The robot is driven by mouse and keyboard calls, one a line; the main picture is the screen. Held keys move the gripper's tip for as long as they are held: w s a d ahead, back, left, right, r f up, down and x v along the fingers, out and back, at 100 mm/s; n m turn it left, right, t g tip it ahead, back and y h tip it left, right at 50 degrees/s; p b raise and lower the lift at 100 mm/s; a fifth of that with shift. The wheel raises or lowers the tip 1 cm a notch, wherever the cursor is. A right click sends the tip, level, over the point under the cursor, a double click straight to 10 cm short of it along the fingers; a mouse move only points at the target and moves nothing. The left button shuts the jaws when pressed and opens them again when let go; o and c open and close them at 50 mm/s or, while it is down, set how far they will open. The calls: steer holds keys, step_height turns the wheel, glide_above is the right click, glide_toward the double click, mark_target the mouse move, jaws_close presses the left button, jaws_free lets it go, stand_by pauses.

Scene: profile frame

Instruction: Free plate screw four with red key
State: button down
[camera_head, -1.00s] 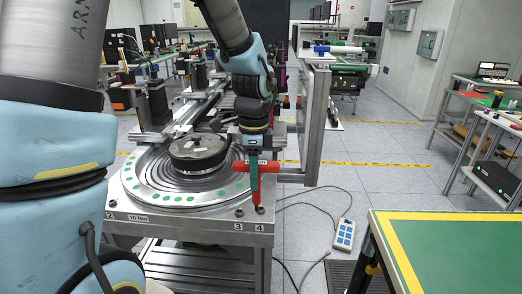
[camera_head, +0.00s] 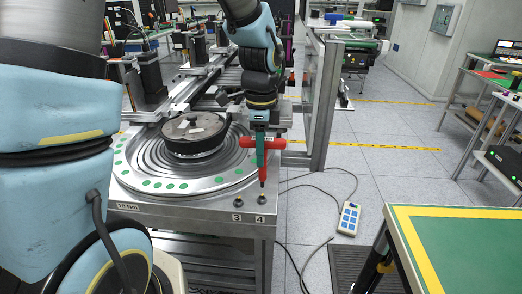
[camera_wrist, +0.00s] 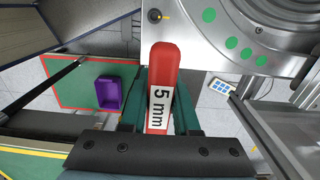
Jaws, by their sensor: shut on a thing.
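The red key, a T-handle marked "5 mm" (camera_wrist: 162,72), is held between the teal fingers of my gripper (camera_wrist: 160,115), which is shut on it. In the head view, the red key (camera_head: 276,143) hangs upright from my gripper (camera_head: 260,145) at the plate's front right corner. Its shaft points down, with its tip a little above plate screw four (camera_head: 261,203), apparently apart from it. Screw four sits in the plate (camera_head: 195,208) above the label "4". Screw three (camera_head: 237,202) is just left of it. The key's tip is hidden in the wrist view.
A round black part (camera_head: 193,128) sits on the ringed disc with green dots. A metal frame post (camera_head: 322,105) stands right of my gripper. A keypad (camera_head: 348,218) and cables lie on the floor. A purple bin (camera_wrist: 118,92) rests on a green, red-edged surface.

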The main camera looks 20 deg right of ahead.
mark_target(260, 179)
steer(key=shift+f+b, duration=0.9)
steer(key=shift+f, duration=0.35)
steer(key=shift+r+p, duration=0.1)
steer(key=shift+p, duration=0.6)
steer(key=shift+f+b, duration=0.8)
steer(key=shift+f, duration=0.45)
stand_by(1.0)
